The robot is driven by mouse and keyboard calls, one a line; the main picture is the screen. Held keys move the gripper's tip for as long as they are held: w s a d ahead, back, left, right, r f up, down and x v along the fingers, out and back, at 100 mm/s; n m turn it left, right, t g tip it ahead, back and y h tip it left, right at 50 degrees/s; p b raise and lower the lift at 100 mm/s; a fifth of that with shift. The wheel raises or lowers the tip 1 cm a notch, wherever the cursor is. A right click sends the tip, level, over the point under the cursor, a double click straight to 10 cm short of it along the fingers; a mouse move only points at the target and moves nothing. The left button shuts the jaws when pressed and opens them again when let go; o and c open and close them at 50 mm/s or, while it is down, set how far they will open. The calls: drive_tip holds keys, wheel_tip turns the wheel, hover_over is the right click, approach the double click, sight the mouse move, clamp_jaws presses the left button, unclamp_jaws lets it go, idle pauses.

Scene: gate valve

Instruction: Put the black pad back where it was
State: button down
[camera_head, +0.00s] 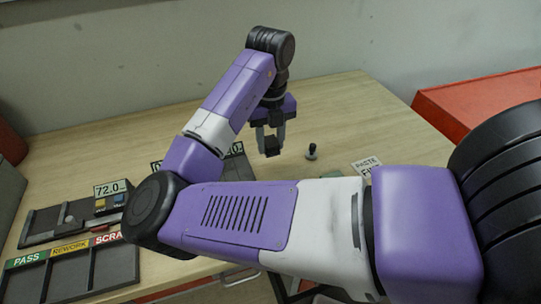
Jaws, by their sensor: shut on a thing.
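My gripper (271,139) is over the back middle of the wooden table, pointing down. Its grey fingers are shut on a small dark block, which looks like the black pad (271,147). The block's lower end is close to the tabletop; I cannot tell whether it touches. Where the pad was before cannot be made out, and my arm hides much of the table's middle and front.
A small dark knob-shaped object (311,152) stands right of the gripper, near a card reading "PASTE" (366,168). At left are a 72.0 display (112,189) and a tray labelled PASS, REWORK, SCRAP (62,274). A red cabinet (470,105) is at right. The back table is clear.

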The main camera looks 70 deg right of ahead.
sight(270, 165)
drive_tip(key=shift+f, duration=2.75)
drive_tip(key=shift+f, duration=0.2)
drive_tip(key=c, duration=0.9)
unclamp_jaws()
drive_tip(key=shift+c, duration=0.2)
drive_tip(key=shift+r, duration=0.1)
wheel_tip(270, 165, up, 12)
drive_tip(key=shift+r+b, duration=0.15)
drive_tip(key=shift+b, duration=0.25)
